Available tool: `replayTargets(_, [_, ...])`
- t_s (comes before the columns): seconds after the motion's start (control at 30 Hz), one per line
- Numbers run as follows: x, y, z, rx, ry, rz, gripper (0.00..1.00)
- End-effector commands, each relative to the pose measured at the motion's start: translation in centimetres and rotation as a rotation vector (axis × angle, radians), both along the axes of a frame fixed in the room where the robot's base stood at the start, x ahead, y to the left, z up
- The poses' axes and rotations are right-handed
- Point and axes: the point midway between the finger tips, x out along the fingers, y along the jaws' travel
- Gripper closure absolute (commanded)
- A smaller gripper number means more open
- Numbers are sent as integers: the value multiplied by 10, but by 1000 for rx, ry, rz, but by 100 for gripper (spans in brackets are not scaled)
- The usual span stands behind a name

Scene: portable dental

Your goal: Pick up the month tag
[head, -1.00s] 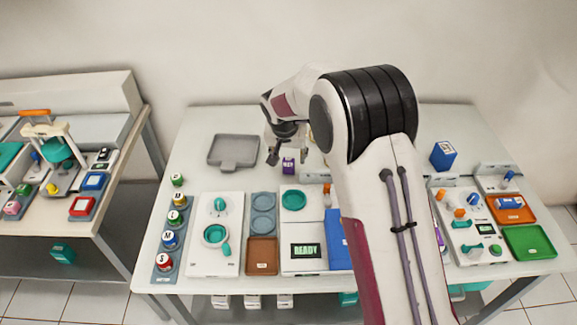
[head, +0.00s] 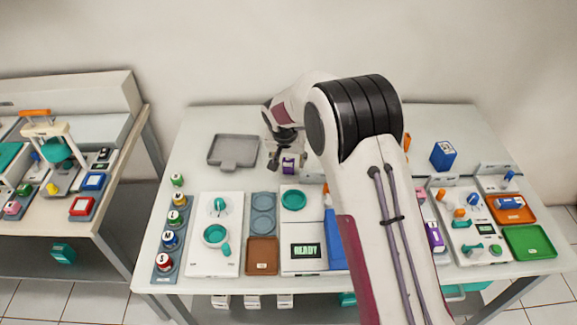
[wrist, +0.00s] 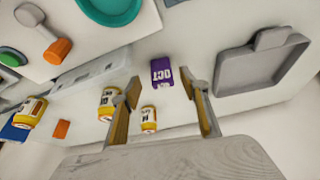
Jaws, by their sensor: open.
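The month tag (wrist: 161,72) is a small purple block marked "OCT" in the wrist view. In the head view the tag (head: 289,165) shows partly, right beside my gripper. My gripper (wrist: 166,90) is open and empty, its two fingers apart with the tag ahead of them. In the head view my gripper (head: 285,158) is behind the device with the READY screen, and my arm covers part of the table.
A grey tray (wrist: 258,81) lies close to the right finger in the wrist view. Yellow-labelled bottles stand near the left finger (wrist: 106,103) and between the fingers (wrist: 149,119). A white device with a teal dish (head: 293,199) stands in front of the tag.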

Motion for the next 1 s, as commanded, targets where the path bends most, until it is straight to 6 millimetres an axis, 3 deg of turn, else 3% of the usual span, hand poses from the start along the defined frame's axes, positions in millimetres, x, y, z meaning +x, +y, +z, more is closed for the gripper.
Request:
replayTargets(0.43, [17,0,-34,0,0,0,56])
replayTargets(1.0, [18,0,-36,1,-1,0,56])
